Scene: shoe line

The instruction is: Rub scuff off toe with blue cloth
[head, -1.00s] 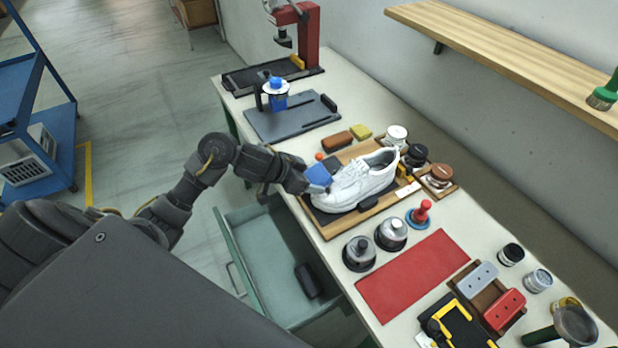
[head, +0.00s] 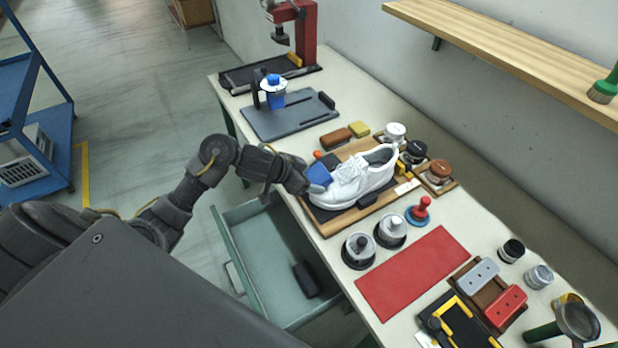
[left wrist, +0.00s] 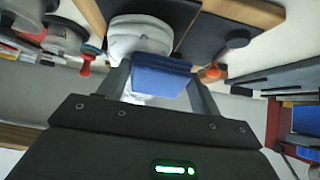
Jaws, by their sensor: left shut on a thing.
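A white lace-up shoe (head: 352,182) lies on a dark pad on a wooden board (head: 329,228) on the bench, its toe toward the left. My left gripper (head: 309,184) is shut on a folded blue cloth (head: 318,175) right at the shoe's toe. In the left wrist view the cloth (left wrist: 160,75) sits between the fingers in front of the white shoe (left wrist: 140,35). The cloth and gripper cover part of the toe, so I cannot see a scuff or tell sure contact. My right gripper is not in view.
An open green drawer (head: 238,268) juts out below the bench edge. Brushes and jars crowd the board's right side; two grey-topped pots (head: 391,230) stand in front. A red mat (head: 412,274) lies clear. A wooden shelf (head: 500,59) overhangs the back.

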